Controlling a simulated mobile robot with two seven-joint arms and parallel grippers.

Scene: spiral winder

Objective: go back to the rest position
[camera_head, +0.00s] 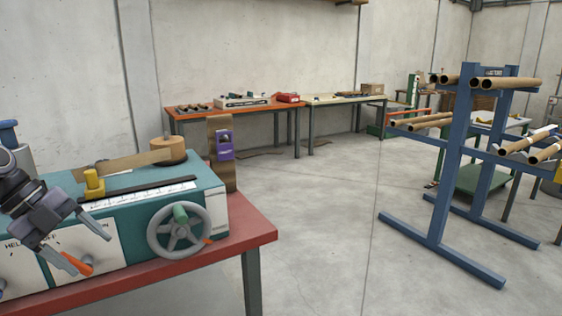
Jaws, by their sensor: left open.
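My left gripper (91,252) is in the left of the head view, in front of the teal spiral winder (130,237). Its two fingers are spread apart and I see nothing between them. An orange piece shows at the lower fingertip; I cannot tell if they touch. The winder stands on a red-topped table (245,230) and has a grey handwheel (178,230) with a green hub on its front. My right gripper is not in view.
A blue rack (455,170) with several cardboard tubes (490,83) stands at the right. An orange-topped bench (285,108) and a pale-topped bench (335,101) stand along the back wall. The concrete floor (330,230) between the winder table and the rack is clear.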

